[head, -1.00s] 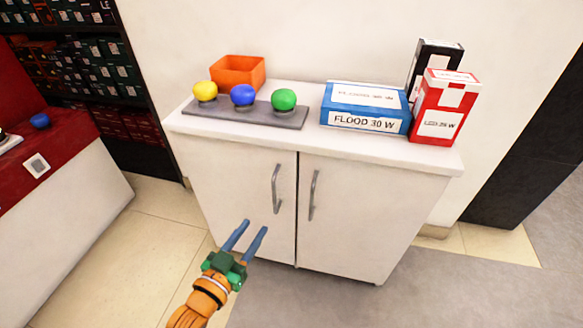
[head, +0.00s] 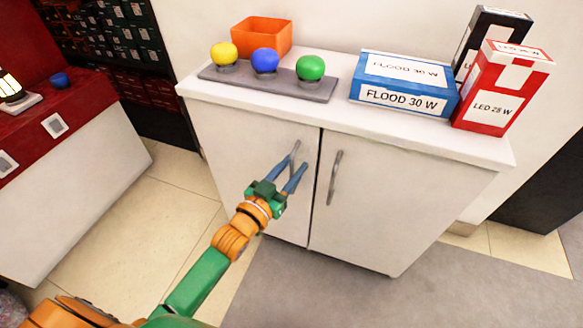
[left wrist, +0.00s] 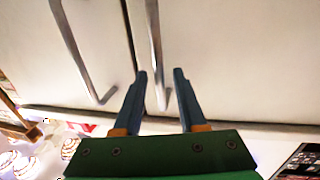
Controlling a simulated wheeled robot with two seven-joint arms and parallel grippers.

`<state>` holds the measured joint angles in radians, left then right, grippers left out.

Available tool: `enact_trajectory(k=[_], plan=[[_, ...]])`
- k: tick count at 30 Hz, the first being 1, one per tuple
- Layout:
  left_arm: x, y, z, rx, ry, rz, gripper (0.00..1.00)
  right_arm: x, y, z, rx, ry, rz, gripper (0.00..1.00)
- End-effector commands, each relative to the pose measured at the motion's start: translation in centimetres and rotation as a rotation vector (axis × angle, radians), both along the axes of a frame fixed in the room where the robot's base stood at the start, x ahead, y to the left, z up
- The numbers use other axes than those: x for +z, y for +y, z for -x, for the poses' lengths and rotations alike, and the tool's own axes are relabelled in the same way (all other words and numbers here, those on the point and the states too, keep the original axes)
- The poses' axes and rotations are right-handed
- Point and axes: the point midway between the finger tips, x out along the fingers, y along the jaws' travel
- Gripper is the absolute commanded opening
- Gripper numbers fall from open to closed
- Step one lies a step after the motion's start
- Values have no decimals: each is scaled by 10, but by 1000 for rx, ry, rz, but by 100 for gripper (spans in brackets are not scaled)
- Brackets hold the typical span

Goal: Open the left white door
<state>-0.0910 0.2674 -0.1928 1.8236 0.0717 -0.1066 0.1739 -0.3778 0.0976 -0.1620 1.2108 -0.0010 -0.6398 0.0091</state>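The left white door (head: 235,150) of the cabinet is closed and has a grey vertical bar handle (head: 295,152) near its right edge. My left gripper (head: 294,167) is open in front of this handle, with its two blue fingers pointing at it. In the left wrist view, the same handle (left wrist: 154,40) appears between the two fingertips (left wrist: 160,75). I cannot tell how deep it sits between them or whether a finger touches it. The fingers hide part of the handle in the head view. My right gripper is not in view.
The right door (head: 390,205) is closed, with its own handle (head: 334,178) close by. On the countertop (head: 340,115) stand an orange bin (head: 262,37), a grey tray with coloured knobs (head: 290,88), a blue box (head: 405,82) and a red box (head: 500,88). Floor in front is clear.

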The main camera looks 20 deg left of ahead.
Motion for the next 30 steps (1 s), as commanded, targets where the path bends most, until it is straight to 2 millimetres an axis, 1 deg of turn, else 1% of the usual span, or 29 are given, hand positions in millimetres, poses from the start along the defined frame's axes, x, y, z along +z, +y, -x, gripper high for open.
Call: enact_trajectory(k=[1,2,3,4,30], plan=[[0,0,0,0,0,0,24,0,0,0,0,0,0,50],[0,0,0,0,0,0,16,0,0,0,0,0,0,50],[0,0,0,0,0,0,5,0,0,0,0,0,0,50],[0,0,0,0,0,0,0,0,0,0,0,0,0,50],[0,0,0,0,1,0,0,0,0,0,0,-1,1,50]])
